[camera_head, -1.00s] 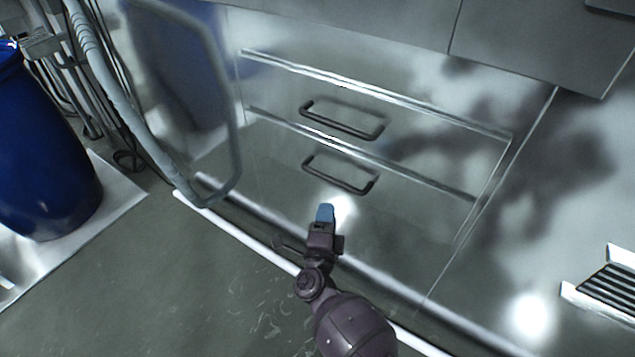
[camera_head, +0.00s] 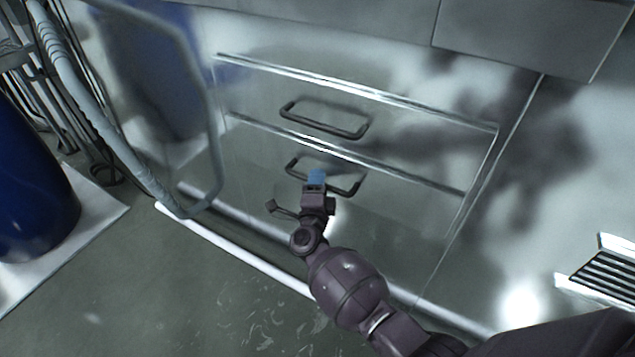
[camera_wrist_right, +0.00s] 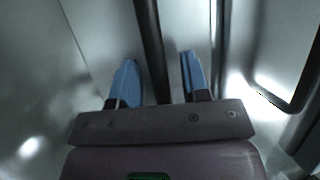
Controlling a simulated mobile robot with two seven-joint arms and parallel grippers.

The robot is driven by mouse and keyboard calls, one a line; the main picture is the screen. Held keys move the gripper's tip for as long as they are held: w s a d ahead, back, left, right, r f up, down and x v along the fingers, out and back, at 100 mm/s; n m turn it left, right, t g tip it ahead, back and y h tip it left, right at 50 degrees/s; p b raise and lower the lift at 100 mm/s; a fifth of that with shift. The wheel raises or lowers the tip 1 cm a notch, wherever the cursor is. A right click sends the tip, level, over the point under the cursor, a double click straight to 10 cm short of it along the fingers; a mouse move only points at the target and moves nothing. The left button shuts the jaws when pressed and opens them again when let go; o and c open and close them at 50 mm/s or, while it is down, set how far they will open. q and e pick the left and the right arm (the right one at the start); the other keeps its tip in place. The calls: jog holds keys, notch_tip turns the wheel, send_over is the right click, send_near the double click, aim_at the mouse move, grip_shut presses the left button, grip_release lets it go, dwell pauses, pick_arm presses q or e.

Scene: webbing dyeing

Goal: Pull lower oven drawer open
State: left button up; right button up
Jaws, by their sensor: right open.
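The lower drawer (camera_head: 400,212) is a shiny metal front, seen flush with the cabinet in the head view. Its dark bar handle (camera_head: 343,191) is partly hidden behind my right gripper (camera_head: 316,177). The right gripper has blue fingertips and is at the handle's left part. In the right wrist view the two blue fingers (camera_wrist_right: 158,80) are apart, and a dark bar (camera_wrist_right: 150,45) runs between them with space beside it. I cannot tell whether the fingers touch it. My left gripper is not in view.
The upper drawer's handle (camera_head: 320,127) is just above. A grey hose (camera_head: 95,115) hangs at the left, near a blue barrel (camera_head: 30,195). A slotted vent (camera_head: 605,272) is at the right. Floor (camera_head: 190,290) is open in front.

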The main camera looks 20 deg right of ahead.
grip_shut()
dwell(0.3)
jog(key=shift+a, duration=0.1)
